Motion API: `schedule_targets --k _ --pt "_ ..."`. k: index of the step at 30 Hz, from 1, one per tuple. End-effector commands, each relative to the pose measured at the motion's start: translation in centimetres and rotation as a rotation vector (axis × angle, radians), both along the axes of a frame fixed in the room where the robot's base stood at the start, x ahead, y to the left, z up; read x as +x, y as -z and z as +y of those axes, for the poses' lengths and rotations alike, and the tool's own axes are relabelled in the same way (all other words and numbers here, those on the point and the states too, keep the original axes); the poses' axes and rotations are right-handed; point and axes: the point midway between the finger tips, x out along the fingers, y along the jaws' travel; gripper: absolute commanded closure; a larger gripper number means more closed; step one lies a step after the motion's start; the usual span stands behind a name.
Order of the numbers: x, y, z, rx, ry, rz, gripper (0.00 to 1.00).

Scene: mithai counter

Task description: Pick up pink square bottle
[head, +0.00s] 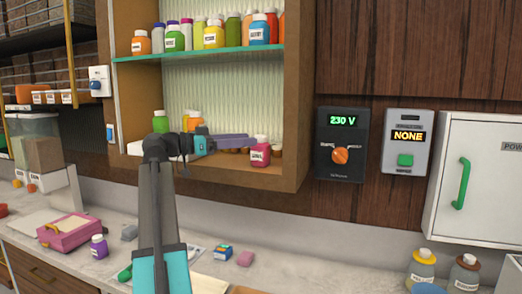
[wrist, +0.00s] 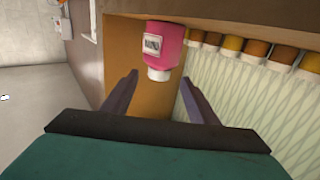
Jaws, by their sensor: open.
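The pink square bottle (head: 260,154) has a white cap and a white label. It stands upright at the right end of the cabinet's lower shelf. My gripper (head: 252,141) reaches in from the left, its fingers just left of the bottle. In the wrist view the pink bottle (wrist: 165,43) appears cap-down, beyond the fingertips and between their lines. My gripper (wrist: 158,82) is open there, with nothing between its fingers.
The wooden cabinet wall (head: 296,120) stands close right of the bottle. A glass shelf (head: 205,53) above holds several bottles. A green bottle (head: 159,122) stands farther left on the lower shelf. The counter below holds a pink box (head: 68,232) and a purple bottle (head: 98,246).

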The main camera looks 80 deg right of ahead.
Motion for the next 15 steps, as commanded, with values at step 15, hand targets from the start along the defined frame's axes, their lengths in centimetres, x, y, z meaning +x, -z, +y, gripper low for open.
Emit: schedule_targets --k 15 --pt "-0.91 0.00 -0.53 0.000 -0.002 0.000 0.46"
